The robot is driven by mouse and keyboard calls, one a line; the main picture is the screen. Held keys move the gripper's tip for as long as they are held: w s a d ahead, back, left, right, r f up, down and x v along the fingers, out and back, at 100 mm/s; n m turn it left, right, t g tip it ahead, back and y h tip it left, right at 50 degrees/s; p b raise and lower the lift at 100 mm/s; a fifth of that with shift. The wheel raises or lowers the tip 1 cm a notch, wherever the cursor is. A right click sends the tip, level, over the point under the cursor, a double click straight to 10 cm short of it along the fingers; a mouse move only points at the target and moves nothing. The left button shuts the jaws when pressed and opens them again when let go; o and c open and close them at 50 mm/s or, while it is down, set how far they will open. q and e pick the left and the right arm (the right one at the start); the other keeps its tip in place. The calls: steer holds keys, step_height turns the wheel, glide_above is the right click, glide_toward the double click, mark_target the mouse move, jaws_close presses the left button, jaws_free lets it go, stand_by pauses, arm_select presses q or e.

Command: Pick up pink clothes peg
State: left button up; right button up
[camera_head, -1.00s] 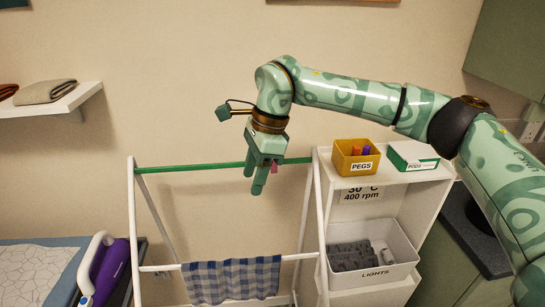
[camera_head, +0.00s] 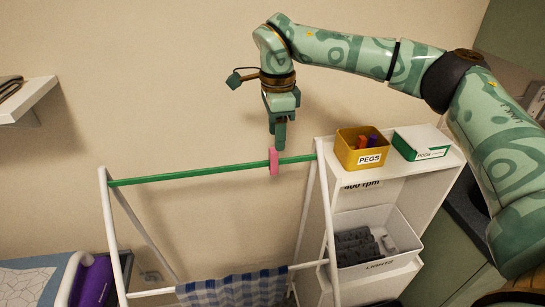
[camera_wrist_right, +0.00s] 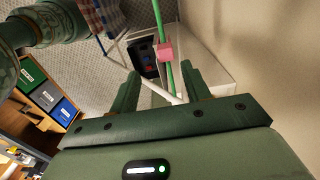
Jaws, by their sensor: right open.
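The pink clothes peg (camera_head: 273,161) is clipped on the green top rail (camera_head: 200,171) of the white drying rack, towards its right end. My right gripper (camera_head: 279,143) points down just above the peg in the head view. In the right wrist view the peg (camera_wrist_right: 165,50) shows on the green rail beyond the two fingertips of my right gripper (camera_wrist_right: 160,82). The fingers are apart with nothing between them. My left gripper is in neither view.
A yellow PEGS box (camera_head: 361,150) with pegs and a white and green box (camera_head: 421,143) stand on the white shelf unit right of the rack. A LIGHTS bin (camera_head: 377,237) sits lower in it. A checked cloth (camera_head: 235,290) hangs on the lower rail. An iron (camera_head: 93,282) stands at left.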

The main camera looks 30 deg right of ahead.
mark_target(274, 161)
steer(key=f, duration=0.6)
steer(key=w+f, duration=0.1)
steer(key=f, duration=0.2)
steer(key=shift+w+a+f+p, duration=0.1)
steer(key=shift+a+f+p, duration=0.05)
steer(key=shift+f+p, duration=0.2)
steer(key=shift+r, duration=0.1)
jaws_close()
